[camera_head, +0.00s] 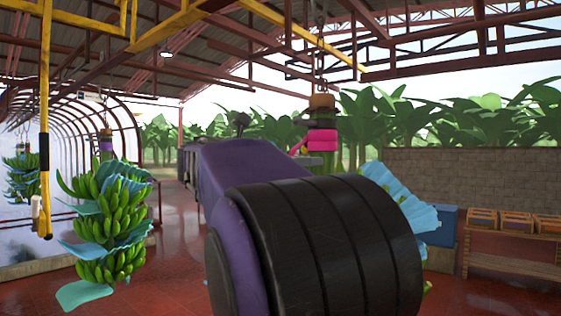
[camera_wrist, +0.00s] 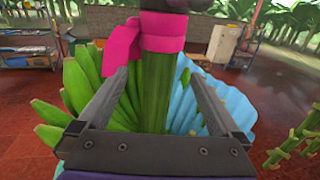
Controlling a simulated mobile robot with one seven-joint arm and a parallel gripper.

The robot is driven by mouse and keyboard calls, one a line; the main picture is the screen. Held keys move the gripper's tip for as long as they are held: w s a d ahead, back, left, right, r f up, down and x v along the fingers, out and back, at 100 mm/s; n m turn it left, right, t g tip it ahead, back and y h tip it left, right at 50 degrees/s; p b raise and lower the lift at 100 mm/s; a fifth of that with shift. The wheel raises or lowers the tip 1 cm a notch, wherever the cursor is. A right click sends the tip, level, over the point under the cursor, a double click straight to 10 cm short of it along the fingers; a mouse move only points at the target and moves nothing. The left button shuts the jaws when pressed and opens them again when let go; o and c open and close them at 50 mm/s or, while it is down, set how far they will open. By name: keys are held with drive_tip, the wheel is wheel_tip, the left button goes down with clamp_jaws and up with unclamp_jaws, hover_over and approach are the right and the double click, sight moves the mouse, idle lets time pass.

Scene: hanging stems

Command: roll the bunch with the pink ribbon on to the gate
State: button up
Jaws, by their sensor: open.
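The bunch with the pink ribbon (camera_head: 322,140) hangs from an overhead rail in the head view. My own arm hides most of it, and its blue sheets (camera_head: 405,200) show to the right. In the wrist view the pink ribbon (camera_wrist: 150,38) is tied around the green stem (camera_wrist: 155,95), with green bananas (camera_wrist: 85,88) and a blue sheet (camera_wrist: 215,100) behind. My gripper (camera_wrist: 162,75) is open, its fingers on either side of the stem just below the ribbon, with gaps showing. I cannot clearly identify the gate.
Another bunch (camera_head: 110,225) with a purple ribbon (camera_head: 106,145) hangs at the left. A yellow upright bar (camera_head: 45,120) hangs further left. A blue bin (camera_head: 440,225) and a wooden bench with crates (camera_head: 515,222) stand at the right. The red floor between is partly clear.

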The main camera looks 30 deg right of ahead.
sight(331, 159)
drive_tip(key=d, duration=0.4)
drive_tip(key=w+d, duration=0.1)
drive_tip(key=d, duration=0.2)
drive_tip(key=w+d, duration=0.1)
drive_tip(key=d, duration=0.3)
drive_tip(key=shift+w+d, duration=0.15)
drive_tip(key=shift+d, duration=0.2)
drive_tip(key=shift+c, duration=0.2)
clamp_jaws()
